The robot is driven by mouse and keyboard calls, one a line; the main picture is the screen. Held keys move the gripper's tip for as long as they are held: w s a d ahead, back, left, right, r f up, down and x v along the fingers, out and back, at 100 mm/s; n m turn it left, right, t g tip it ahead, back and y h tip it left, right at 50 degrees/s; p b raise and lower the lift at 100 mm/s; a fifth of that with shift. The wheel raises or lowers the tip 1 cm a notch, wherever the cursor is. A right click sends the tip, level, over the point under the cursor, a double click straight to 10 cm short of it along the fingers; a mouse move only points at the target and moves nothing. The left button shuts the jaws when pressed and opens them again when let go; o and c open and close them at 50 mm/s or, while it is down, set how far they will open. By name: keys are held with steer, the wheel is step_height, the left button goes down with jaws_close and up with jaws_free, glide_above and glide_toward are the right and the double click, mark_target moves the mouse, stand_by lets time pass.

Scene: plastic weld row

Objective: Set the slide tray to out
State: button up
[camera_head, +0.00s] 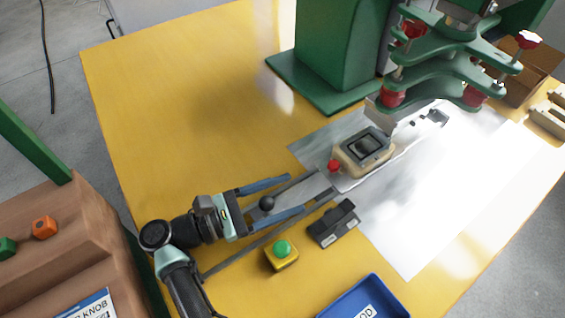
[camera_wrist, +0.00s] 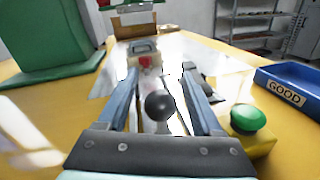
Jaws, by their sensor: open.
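The slide tray (camera_head: 346,184) is a grey metal plate on the table, carrying a beige nest (camera_head: 350,163) with a dark square-framed part in it. A red knob sits at the nest's front. The nest is in front of the green press's head, toward my arm. A bar runs from the tray to a black ball knob (camera_head: 267,203), which also shows in the wrist view (camera_wrist: 159,105). My gripper (camera_head: 297,193) is open, its blue fingers on either side of the knob and bar. A gap shows between each finger and the knob in the wrist view.
A green button on a yellow box (camera_head: 282,254) and a black block (camera_head: 334,224) stand close beside my gripper. A blue bin (camera_wrist: 290,88) marked GOOD is at the right. The green press (camera_head: 340,50) stands behind. Yellow table (camera_head: 165,110) is clear at left.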

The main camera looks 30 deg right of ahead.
step_height(320, 180, up, 10)
steer(key=p, duration=0.1)
steer(key=shift+f, duration=0.1)
